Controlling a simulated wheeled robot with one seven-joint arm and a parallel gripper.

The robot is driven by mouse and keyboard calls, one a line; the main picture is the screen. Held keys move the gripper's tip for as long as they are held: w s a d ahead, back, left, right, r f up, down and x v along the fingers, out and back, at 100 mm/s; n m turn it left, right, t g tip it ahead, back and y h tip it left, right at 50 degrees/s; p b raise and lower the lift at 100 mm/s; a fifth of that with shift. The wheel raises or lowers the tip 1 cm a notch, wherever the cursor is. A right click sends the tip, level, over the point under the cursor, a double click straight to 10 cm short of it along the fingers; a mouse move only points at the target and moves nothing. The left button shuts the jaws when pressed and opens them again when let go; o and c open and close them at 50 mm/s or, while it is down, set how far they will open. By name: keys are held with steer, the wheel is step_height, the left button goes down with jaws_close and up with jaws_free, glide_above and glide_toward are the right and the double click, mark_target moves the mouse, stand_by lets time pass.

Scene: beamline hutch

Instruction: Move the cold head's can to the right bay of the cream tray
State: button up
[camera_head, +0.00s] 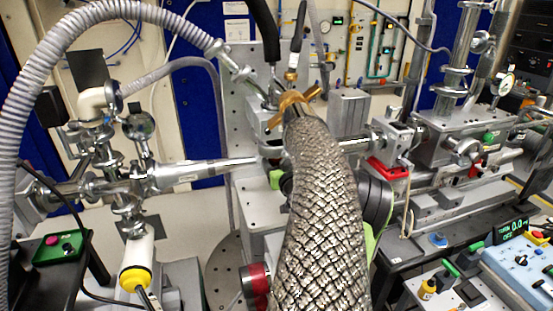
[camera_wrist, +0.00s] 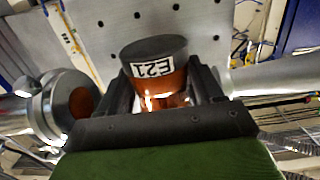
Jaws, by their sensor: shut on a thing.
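In the wrist view my gripper (camera_wrist: 166,84) has its two dark fingers closed around an orange-brown can (camera_wrist: 172,78). The can has a dark grey top and a white label reading E21. A silvery metal plate with holes (camera_wrist: 105,30) is behind it. I cannot tell whether the can touches anything beyond the fingers. In the head view a thick braided metal hose (camera_head: 318,220) fills the middle and hides the can and my fingers. I cannot make out the cream tray or its bays in either view.
A metal pipe assembly with a tapering tube (camera_head: 200,172) stands at left, under a grey corrugated hose (camera_head: 35,85). Beamline hardware (camera_head: 465,130) crowds the right. A small green box (camera_head: 62,247) is at lower left. A blue-and-white control panel (camera_head: 520,262) is at lower right, near several small items.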

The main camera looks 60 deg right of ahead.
steer(key=shift+f+b, duration=0.9)
steer(key=shift+b, duration=0.4)
stand_by(0.4)
